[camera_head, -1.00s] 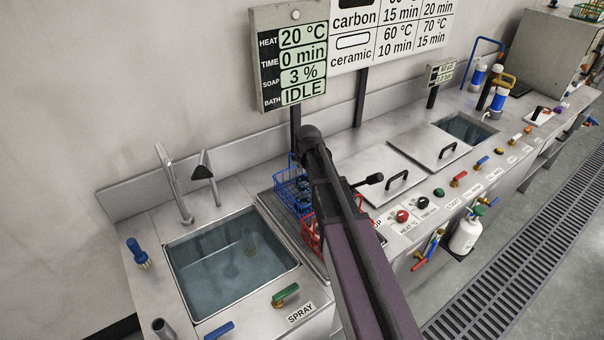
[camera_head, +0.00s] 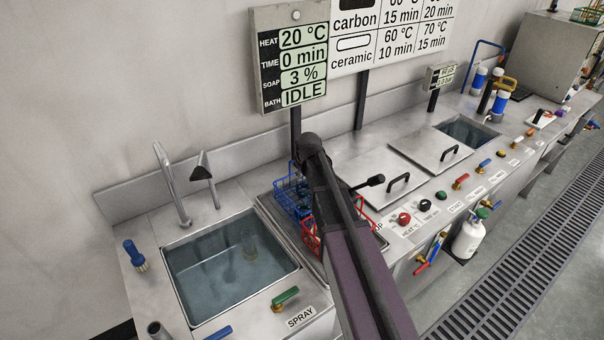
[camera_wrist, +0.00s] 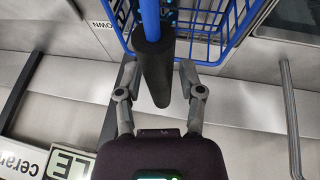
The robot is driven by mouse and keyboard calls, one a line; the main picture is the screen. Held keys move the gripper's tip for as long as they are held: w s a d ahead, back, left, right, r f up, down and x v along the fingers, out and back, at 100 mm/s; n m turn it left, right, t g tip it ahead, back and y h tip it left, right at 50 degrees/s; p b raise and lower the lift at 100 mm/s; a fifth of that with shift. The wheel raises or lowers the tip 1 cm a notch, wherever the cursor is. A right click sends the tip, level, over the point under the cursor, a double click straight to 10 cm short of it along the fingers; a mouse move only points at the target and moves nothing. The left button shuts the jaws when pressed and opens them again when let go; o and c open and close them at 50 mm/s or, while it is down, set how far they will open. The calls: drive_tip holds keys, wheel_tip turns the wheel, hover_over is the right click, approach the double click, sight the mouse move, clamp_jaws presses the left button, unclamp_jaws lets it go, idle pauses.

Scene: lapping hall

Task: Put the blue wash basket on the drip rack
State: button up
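The blue wash basket (camera_head: 290,196) stands on the metal tray between the sink and the lidded baths, partly hidden by my arm. In the wrist view its blue wire rim (camera_wrist: 225,35) crosses the top, and its upright blue bar ends in a thick black grip (camera_wrist: 153,75). My gripper (camera_wrist: 157,64) has one finger on each side of this grip. A narrow gap shows at the right finger; the left finger looks close to the grip, contact unclear. The gripper is hidden behind my arm in the head view. I cannot make out which surface is the drip rack.
A red basket (camera_head: 309,238) stands close in front of the blue one. A water-filled sink (camera_head: 230,270) with a tap (camera_head: 171,185) lies left. Lidded baths (camera_head: 380,175) and a control panel lie right. The display (camera_head: 290,60) on its post stands behind the basket.

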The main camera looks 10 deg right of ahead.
drive_tip(key=shift+r, duration=0.15)
idle(0.3)
drive_tip(key=p+v, duration=1.1)
drive_tip(key=v, duration=0.1)
idle(0.4)
drive_tip(key=shift+s, duration=0.1)
idle(0.6)
drive_tip(key=s+f+m+g, duration=0.2)
drive_tip(key=s+m+g, duration=0.3)
drive_tip(key=s, duration=1.6)
drive_tip(key=shift+a, duration=0.5)
